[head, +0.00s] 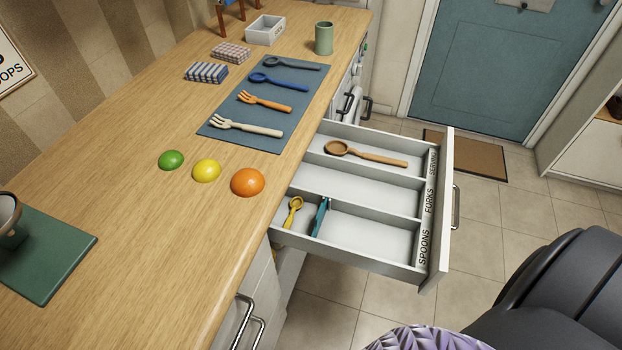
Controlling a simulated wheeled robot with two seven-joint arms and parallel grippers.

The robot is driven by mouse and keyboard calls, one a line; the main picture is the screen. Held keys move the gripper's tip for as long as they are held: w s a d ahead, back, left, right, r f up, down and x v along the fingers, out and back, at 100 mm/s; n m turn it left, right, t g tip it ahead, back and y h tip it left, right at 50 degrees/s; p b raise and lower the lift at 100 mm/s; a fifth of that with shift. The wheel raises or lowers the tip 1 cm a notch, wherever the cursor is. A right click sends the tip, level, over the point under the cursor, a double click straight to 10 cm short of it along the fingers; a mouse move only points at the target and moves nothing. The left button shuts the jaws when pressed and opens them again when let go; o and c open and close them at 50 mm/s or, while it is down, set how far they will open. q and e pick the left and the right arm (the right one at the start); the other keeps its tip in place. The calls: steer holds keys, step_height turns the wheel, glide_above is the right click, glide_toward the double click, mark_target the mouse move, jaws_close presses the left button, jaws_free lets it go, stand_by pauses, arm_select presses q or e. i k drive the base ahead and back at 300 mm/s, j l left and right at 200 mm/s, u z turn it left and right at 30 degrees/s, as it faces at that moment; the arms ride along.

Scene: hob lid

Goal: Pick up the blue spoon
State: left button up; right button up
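The blue spoon (285,83) lies on the blue-grey mat (235,135) on the wooden counter, its bowl to the left and its handle to the right. A dark grey spoon (300,66) lies just behind it. An orange fork (265,102) and a cream fork (250,128) lie in front of it on the same mat. Neither of my grippers shows in the head view, and nothing touches the blue spoon.
An open drawer (372,263) juts out right of the counter, holding a wooden spoon (375,156), a yellow spoon (292,214) and a teal piece (320,216). Coloured domes (206,171), folded cloths (206,73), a white box (265,32) and a green cup (323,39) surround the mat.

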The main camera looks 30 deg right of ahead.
mark_target(255, 76)
steer(key=i+l+u, duration=0.1)
steer(key=l+u, duration=0.55)
steer(key=u, duration=0.15)
